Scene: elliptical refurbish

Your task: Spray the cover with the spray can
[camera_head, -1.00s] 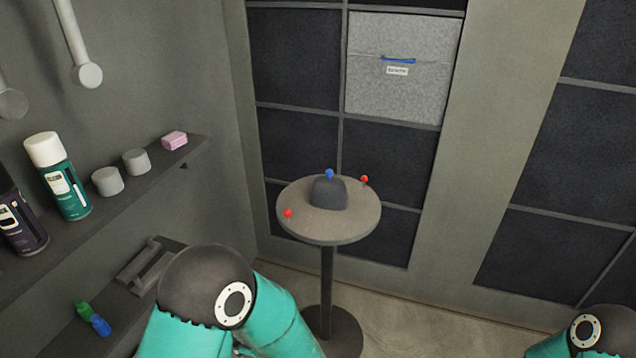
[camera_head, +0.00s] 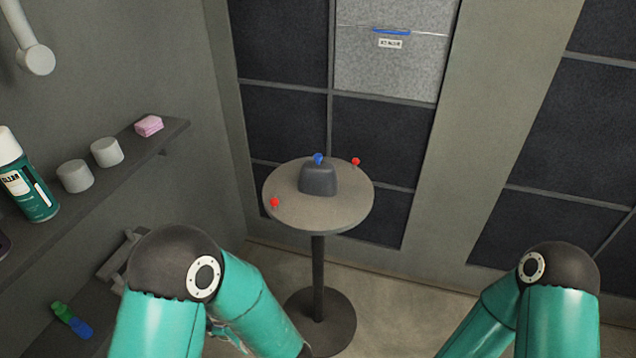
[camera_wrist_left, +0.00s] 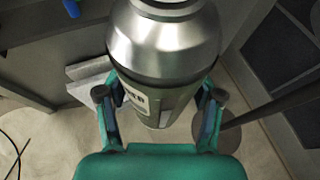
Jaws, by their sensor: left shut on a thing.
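My left gripper (camera_wrist_left: 160,98) is shut on a spray can (camera_wrist_left: 165,42) in the left wrist view. The can is metallic silver on top, with a dark body and a pale label, and its far end is partly hidden. A dark grey rounded block (camera_head: 317,179), which looks like the cover, sits on a round table (camera_head: 345,208) in the head view. A blue knob-like piece (camera_head: 319,158) is at its top. The can is not clearly visible in the head view. My right gripper is out of view; only its arm shows at the lower right.
Red pins (camera_head: 275,203) and (camera_head: 355,162) stand on the table. The left wall shelf (camera_head: 140,150) holds a teal spray can (camera_head: 27,180), two grey cylinders (camera_head: 75,176) and a pink block (camera_head: 149,126). Dark panelled units stand behind. Floor right of the table is clear.

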